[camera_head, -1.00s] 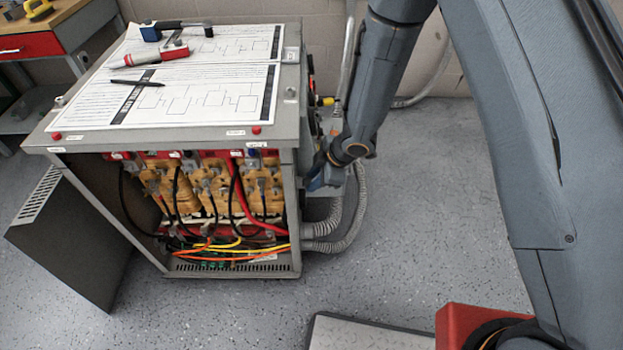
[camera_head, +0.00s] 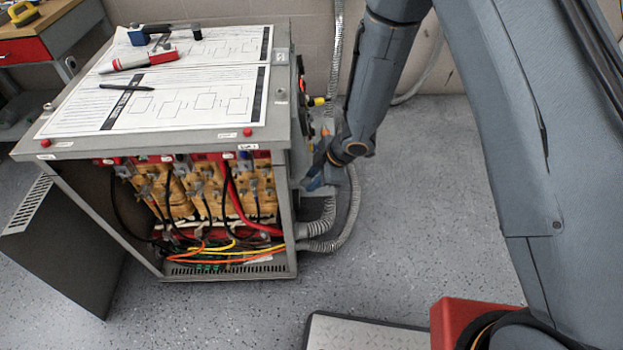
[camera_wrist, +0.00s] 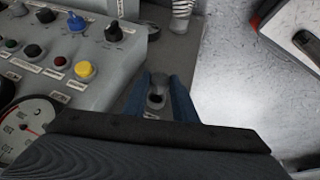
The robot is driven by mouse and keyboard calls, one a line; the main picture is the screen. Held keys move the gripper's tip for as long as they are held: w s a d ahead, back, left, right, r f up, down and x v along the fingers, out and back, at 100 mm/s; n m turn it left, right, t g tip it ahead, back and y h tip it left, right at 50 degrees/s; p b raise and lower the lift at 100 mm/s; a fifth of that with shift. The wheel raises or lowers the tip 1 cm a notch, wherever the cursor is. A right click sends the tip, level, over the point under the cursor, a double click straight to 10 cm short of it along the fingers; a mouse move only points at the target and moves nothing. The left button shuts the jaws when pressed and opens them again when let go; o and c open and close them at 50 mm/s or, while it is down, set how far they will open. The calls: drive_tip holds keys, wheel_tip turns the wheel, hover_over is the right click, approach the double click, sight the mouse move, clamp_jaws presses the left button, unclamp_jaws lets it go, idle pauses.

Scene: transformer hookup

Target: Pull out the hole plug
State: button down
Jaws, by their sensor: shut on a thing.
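The hole plug (camera_wrist: 156,97) is a small grey round piece with a dark centre in the wrist view. It sits between the blue fingers of my gripper (camera_wrist: 165,90), which is shut on it. The plug is at the side of the grey transformer cabinet (camera_wrist: 135,65), and I cannot tell whether it is still in its hole. In the head view my gripper (camera_head: 318,180) is at the cabinet's right side, above the grey conduits. The plug is hidden there.
A control panel with knobs, a yellow button (camera_wrist: 85,70) and a round gauge (camera_wrist: 25,128) lies left of my gripper. Grey flexible conduits (camera_head: 322,222) come out of the cabinet's right side. Papers and tools lie on its top.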

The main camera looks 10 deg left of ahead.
drive_tip(key=shift+w+d+p, duration=0.2)
drive_tip(key=shift+d+p, duration=0.05)
drive_tip(key=shift+d, duration=0.55)
drive_tip(key=shift+w+d+p, duration=0.2)
drive_tip(key=shift+d, duration=0.65)
drive_tip(key=shift+w+d+p, duration=0.2)
drive_tip(key=shift+d+p, duration=0.05)
drive_tip(key=shift+d, duration=0.55)
